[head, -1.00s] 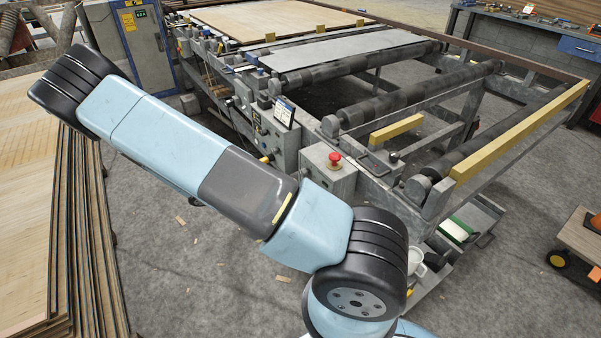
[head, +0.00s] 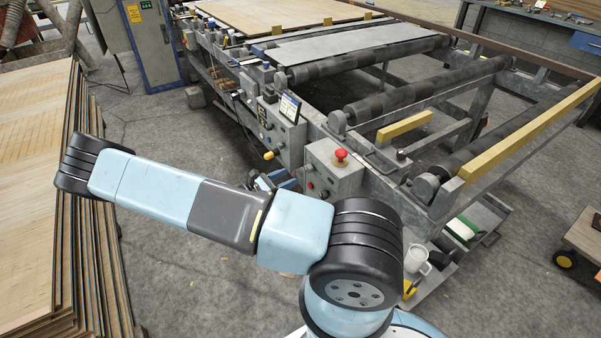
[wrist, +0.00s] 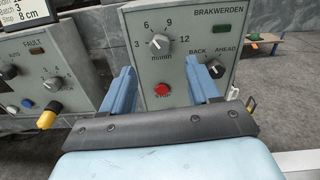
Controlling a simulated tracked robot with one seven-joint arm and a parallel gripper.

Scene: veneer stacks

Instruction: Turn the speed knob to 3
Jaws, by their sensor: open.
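The speed knob (wrist: 159,44) is a dark round knob with a pale pointer mark, on a grey control box (wrist: 180,20) labelled BRAKWERDEN in the wrist view. Its scale reads 3, 6, 9, 12 with m/min below. The mark seems to point up-left, between 3 and 6. My gripper (wrist: 160,72) has its two blue fingers spread, below and either side of the knob, with nothing between them but the view of the panel. In the head view, blue parts of my gripper (head: 272,180) show behind my arm, left of the control box (head: 335,180); the knob is not discernible there.
A neighbouring box (wrist: 40,70) carries knobs and a yellow-tipped handle (wrist: 48,116). A red mushroom button (head: 341,155) tops the control box. Veneer stacks (head: 35,180) stand left.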

